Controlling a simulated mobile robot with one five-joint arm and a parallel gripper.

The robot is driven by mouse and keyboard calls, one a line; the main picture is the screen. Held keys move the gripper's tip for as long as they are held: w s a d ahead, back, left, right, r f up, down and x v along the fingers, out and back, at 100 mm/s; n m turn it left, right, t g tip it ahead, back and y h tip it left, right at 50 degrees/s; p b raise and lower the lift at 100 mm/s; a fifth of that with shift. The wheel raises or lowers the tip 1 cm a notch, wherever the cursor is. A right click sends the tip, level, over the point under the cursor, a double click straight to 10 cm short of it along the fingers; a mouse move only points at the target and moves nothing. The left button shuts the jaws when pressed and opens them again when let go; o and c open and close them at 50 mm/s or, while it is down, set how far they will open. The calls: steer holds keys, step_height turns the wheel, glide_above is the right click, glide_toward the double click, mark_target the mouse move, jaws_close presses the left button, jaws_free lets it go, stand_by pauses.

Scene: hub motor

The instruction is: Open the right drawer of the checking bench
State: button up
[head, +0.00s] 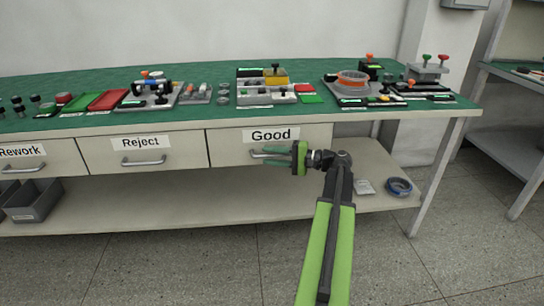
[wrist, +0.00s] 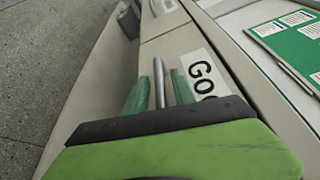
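The right drawer (head: 225,148) of the checking bench carries a "Good" label and its front is flush with the bench, so it is shut. Its grey bar handle (wrist: 158,80) is partly hidden by my gripper in the head view. My gripper (head: 270,157) is at the handle, with its green fingers pointing toward the drawer front. In the wrist view, the fingers stand on either side of the handle bar, with narrow gaps showing, so the gripper looks open around it. The "Good" label (wrist: 203,80) lies just right of the fingers there.
The "Reject" drawer (head: 100,157) and "Rework" drawer (head: 50,160) are to the left, both shut. The green bench top (head: 210,112) holds several fixtures. The floor in front is clear.

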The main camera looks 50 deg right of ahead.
jaws_close()
stand_by(1.1)
